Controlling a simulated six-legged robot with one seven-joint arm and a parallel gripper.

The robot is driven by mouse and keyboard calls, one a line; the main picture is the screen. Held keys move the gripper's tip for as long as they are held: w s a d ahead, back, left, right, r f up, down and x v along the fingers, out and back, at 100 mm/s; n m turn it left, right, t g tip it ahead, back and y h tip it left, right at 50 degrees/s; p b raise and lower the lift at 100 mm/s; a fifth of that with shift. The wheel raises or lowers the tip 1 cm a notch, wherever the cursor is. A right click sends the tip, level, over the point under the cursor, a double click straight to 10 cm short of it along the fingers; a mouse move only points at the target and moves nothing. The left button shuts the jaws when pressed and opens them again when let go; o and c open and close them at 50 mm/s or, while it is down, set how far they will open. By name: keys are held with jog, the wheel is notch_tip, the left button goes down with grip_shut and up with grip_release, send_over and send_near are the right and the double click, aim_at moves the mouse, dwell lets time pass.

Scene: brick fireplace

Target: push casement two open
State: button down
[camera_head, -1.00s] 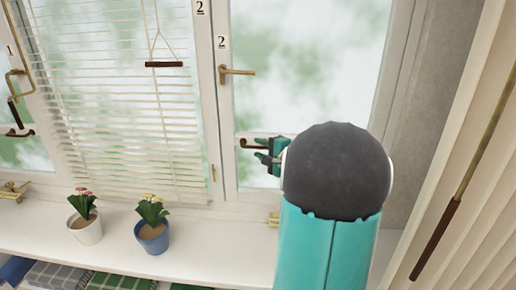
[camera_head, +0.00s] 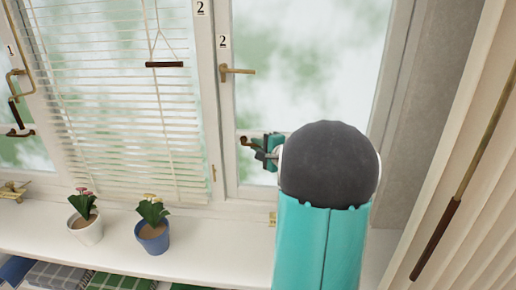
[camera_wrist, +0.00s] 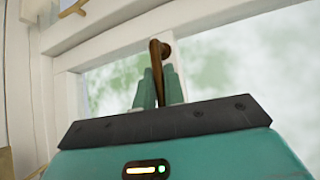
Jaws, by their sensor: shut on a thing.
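Casement two (camera_head: 229,130) is the white-framed window right of the slatted blind, with a "2" label (camera_head: 223,41) on its frame. It looks in line with its surround; a small gap cannot be told. A brass lever handle (camera_head: 237,71) on its left stile points right, level. My gripper (camera_head: 268,150) is shut on this brown handle. In the wrist view, the brown handle (camera_wrist: 159,51) rises between the green fingers of my gripper (camera_wrist: 158,85). My arm hides the casement's lower right.
Two potted plants, one in a white pot (camera_head: 87,229) and one in a blue pot (camera_head: 153,239), stand on the sill left of my arm. A blind (camera_head: 120,100) hangs at left. A curtain (camera_head: 490,200) with a wand (camera_head: 436,238) hangs at right.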

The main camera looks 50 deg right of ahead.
jog(key=w+d+m+h, duration=0.1)
jog(key=w+d, duration=0.1)
jog(key=w+d+h, duration=0.1)
jog(key=d, duration=0.1)
jog(key=w+d+m+h, duration=0.1)
jog(key=w+d, duration=0.1)
jog(key=d, duration=0.1)
jog(key=shift+w+m+g+h, duration=0.3)
jog(key=shift+g, duration=0.1)
jog(key=c, duration=1.5)
grip_release()
jog(key=shift+a, duration=0.1)
jog(key=shift+w, duration=0.1)
jog(key=v, duration=1.4)
